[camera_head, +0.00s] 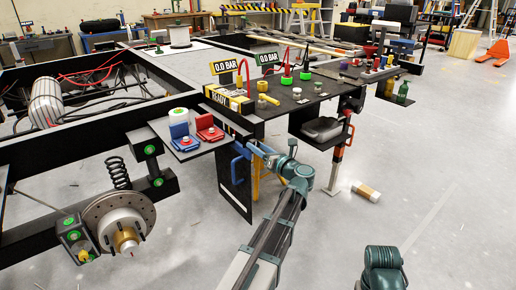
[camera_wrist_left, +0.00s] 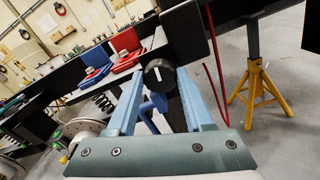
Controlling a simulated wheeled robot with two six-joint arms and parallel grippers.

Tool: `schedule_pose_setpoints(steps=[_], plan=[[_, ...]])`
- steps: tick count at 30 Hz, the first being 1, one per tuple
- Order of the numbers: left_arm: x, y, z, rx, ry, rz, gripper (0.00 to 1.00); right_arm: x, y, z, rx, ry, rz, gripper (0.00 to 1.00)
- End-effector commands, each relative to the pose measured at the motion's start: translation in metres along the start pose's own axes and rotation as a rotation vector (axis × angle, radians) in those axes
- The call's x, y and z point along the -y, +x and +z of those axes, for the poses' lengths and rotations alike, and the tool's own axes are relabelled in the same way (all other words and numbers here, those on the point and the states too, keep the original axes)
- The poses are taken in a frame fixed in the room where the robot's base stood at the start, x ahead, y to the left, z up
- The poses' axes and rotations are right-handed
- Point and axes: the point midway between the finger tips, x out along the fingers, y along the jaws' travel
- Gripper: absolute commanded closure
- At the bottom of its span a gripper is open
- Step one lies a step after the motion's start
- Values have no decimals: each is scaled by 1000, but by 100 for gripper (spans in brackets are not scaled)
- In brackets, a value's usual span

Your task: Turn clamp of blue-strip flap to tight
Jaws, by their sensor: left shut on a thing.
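A black round clamp knob (camera_wrist_left: 158,73) with a white pointer line shows between my left fingers in the left wrist view. The line stands close to upright, leaning a little. My left gripper (camera_wrist_left: 160,84) is shut on this knob, one light blue finger on each side. In the head view my left gripper (camera_head: 256,148) reaches the edge of the black chassis, beside a dark hanging flap (camera_head: 236,192). A blue bent part (camera_head: 237,168) shows at that flap, and a blue part (camera_wrist_left: 150,106) shows below the knob. The knob itself is hidden in the head view. My right gripper is out of view.
A blue block (camera_head: 180,138) and a red block (camera_head: 208,130) stand on the shelf to the left. Yellow stand legs (camera_wrist_left: 262,88) are to the right in the left wrist view. Open floor lies further right.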

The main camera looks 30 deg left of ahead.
Motion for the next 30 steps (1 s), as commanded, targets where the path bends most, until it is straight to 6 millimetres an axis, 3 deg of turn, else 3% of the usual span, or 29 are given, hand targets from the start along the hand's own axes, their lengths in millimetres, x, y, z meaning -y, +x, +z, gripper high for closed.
schedule_pose_setpoints(steps=[30], plan=[[2, 0, -1, -1, 954, -1, 100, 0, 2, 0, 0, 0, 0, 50]])
